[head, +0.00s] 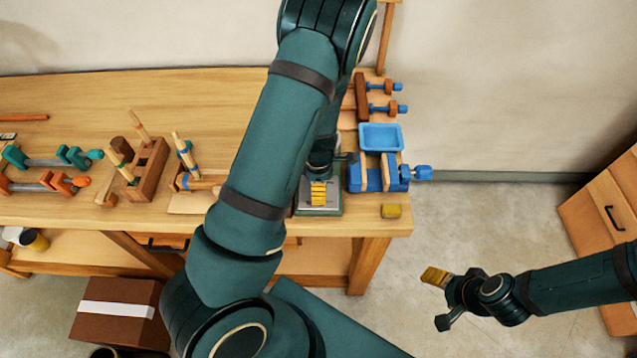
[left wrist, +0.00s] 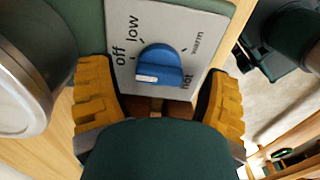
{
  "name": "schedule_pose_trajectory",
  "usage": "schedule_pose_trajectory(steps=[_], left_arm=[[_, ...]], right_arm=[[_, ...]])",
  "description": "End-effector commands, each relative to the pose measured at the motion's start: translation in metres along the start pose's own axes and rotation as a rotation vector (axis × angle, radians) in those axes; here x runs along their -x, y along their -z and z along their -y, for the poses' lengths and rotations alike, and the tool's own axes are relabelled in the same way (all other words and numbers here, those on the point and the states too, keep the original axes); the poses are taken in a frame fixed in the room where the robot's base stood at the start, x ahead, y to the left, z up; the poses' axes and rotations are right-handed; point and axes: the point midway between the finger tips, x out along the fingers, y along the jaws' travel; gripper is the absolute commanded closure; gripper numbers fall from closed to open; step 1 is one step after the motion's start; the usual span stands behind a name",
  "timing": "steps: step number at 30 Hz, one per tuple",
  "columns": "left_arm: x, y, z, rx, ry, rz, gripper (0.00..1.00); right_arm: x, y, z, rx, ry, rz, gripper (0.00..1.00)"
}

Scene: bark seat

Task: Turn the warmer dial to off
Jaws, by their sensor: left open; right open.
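In the head view only one yellow finger (head: 318,193) shows clearly. My right gripper (head: 438,299) is open and empty, off the bench over the floor.
A blue tray (head: 380,137) and blue clamp (head: 370,176) lie right of the warmer. A grey metal cylinder (left wrist: 20,75) stands close left of my left fingers. Brushes in a wooden holder (head: 148,165) and clamps lie farther left.

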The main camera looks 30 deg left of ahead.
Motion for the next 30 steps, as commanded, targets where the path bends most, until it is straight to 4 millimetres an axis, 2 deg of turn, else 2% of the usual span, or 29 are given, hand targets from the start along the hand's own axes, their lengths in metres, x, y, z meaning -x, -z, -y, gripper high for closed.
schedule_pose_trajectory(steps=[5,15,21,30], left_arm=[[0.011,-0.001,-0.001,-0.002,-0.004,0.001,0.22],[0.075,-0.002,-0.001,-0.003,-0.004,0.003,0.22],[0.106,-0.001,0.0,-0.003,-0.003,0.002,0.22],[0.12,0.0,0.0,0.0,0.001,0.0,0.22]], right_arm=[[0.0,0.0,0.0,0.0,0.0,0.0,0.31],[0.0,0.0,0.0,0.0,0.0,0.0,0.31],[0.0,0.0,0.0,0.0,0.0,0.0,0.31],[0.0,0.0,0.0,0.0,0.0,0.0,0.31]])
